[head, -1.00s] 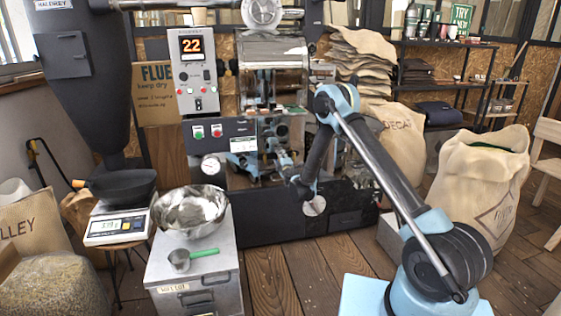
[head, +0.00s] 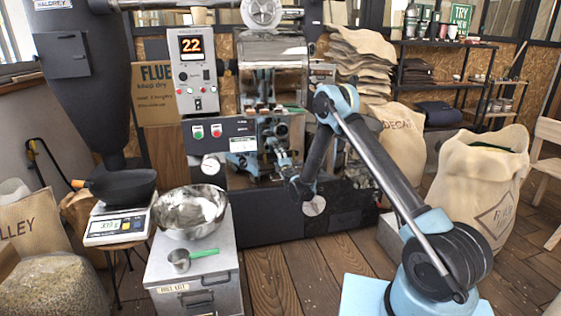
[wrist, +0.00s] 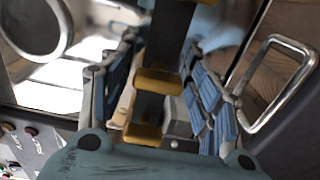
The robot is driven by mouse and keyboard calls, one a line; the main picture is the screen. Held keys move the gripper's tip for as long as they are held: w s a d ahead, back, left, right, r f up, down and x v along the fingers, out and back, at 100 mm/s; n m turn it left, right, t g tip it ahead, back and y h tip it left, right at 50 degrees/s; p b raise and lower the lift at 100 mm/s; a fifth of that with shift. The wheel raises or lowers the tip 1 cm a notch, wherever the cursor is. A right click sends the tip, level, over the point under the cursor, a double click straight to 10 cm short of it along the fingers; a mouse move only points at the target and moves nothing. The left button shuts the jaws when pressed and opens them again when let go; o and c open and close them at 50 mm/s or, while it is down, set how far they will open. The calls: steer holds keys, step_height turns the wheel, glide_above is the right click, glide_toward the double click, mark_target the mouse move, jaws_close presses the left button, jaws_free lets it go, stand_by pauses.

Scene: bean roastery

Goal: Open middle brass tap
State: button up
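In the wrist view, a dark bar runs down between my gripper's fingers and carries short brass pieces that look like taps. One brass tap (wrist: 158,80) crosses the bar near the picture's middle. Another brass tap (wrist: 142,133) lies lower, close to my palm. A tan piece at the top edge is cut off, so I cannot tell if it is a third tap. My gripper (wrist: 162,48) is open, its blue-padded fingers on either side of the bar, with no clear contact. In the head view my gripper (head: 284,165) is at the roaster's front; the taps cannot be made out.
The roaster's control panel (head: 194,72) reads 22. A steel bowl (head: 191,210) and a green-handled scoop (head: 180,262) sit on a grey cabinet at the left. In the wrist view, a metal loop handle (wrist: 278,88) is at the right. Sacks stand at the right.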

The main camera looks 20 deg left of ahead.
steer(key=v, duration=0.7)
steer(key=shift+s, duration=0.2)
steer(key=shift+d, duration=0.15)
